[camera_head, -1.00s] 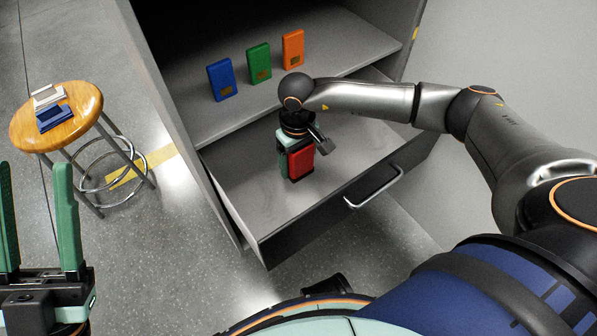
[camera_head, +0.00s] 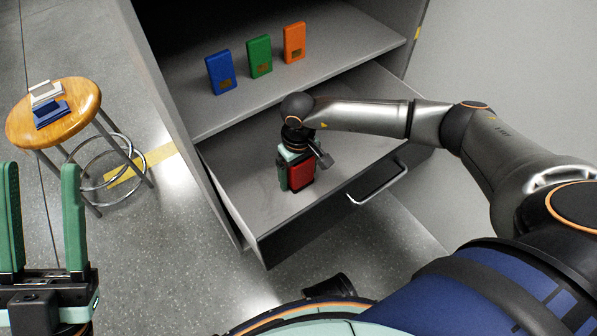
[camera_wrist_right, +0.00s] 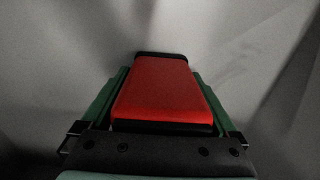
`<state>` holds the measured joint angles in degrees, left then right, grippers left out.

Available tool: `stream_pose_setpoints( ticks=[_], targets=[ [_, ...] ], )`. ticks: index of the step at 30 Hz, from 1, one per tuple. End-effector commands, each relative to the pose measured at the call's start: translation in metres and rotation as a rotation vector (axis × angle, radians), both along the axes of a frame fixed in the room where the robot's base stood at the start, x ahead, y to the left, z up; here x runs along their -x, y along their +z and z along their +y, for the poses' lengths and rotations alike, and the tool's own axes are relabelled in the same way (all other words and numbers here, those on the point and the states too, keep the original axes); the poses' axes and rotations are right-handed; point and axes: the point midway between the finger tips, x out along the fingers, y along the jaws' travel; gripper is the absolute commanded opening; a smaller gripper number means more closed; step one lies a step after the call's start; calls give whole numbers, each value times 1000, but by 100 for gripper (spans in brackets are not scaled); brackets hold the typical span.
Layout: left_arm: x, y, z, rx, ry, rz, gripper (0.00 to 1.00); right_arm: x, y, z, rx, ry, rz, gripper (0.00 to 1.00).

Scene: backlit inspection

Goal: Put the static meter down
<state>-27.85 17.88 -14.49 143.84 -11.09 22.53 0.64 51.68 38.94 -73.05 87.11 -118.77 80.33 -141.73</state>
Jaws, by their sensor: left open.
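The static meter, which I take to be the red block-shaped device (camera_head: 302,172) with black ends, is in the open drawer (camera_head: 240,185). My right gripper (camera_head: 294,172) comes down over it from above. In the right wrist view the red device (camera_wrist_right: 163,92) sits between the two green fingers (camera_wrist_right: 160,75), which lie close along both sides. It looks upright and low at the drawer floor; I cannot tell whether its base touches. My left gripper (camera_head: 40,168) is open and empty at the lower left, away from the drawer.
A blue device (camera_head: 220,72), a green device (camera_head: 259,56) and an orange device (camera_head: 294,42) stand on the shelf above the drawer. A wooden stool (camera_head: 75,125) at left holds a blue item (camera_head: 52,115) and a pale item (camera_head: 45,93). The drawer floor around the red device is clear.

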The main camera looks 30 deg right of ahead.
Motion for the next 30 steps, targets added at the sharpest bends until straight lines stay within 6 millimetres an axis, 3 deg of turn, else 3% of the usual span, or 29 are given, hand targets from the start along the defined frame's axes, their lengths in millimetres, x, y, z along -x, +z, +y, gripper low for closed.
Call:
stream_pose_setpoints(
  ticks=[11, 24, 30],
  targets=[
    [0, 5, 0, 3, 0, 2, 50, 0, 5, 0, 0, -1, 0, 100],
    [1, 40, 3, 14, 1, -12, 50, -1, 94, 0, 0, 1, -3, 100],
    [2, 49, 5, 9, 13, -29, 50, 0, 118, 0, -1, -1, -1, 100]
  ],
)
